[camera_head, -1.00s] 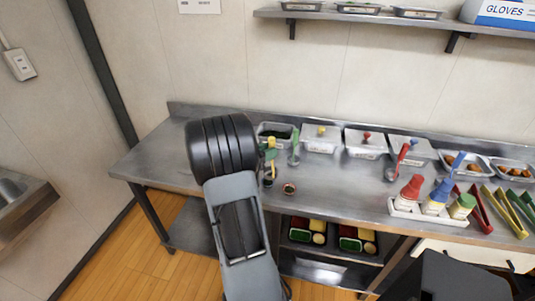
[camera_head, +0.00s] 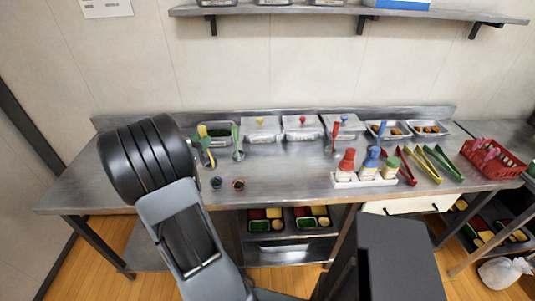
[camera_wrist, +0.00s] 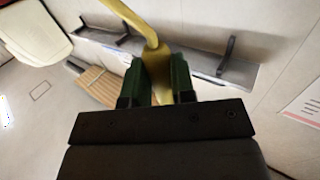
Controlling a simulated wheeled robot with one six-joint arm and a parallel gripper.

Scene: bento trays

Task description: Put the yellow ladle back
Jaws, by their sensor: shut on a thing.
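The yellow ladle (camera_head: 202,131) is held in my gripper (camera_head: 206,145) in front of the left part of the counter's back row. It shows above and below the green fingers. In the wrist view the ladle's yellow handle (camera_wrist: 156,66) lies between the green fingers of my gripper (camera_wrist: 157,75), which are shut on it. The handle bends toward the upper left there. My black wrist and arm hide part of the counter's left side. I cannot tell whether the ladle's lower end touches anything. A green ladle (camera_head: 237,142) stands upright just to the right.
Two small cups, one dark (camera_head: 216,182) and one reddish (camera_head: 238,185), sit in front of the ladle. A row of containers (camera_head: 262,130) lines the back. A red ladle (camera_head: 335,135) stands farther right, behind a bottle caddy (camera_head: 363,180). The middle counter is clear.

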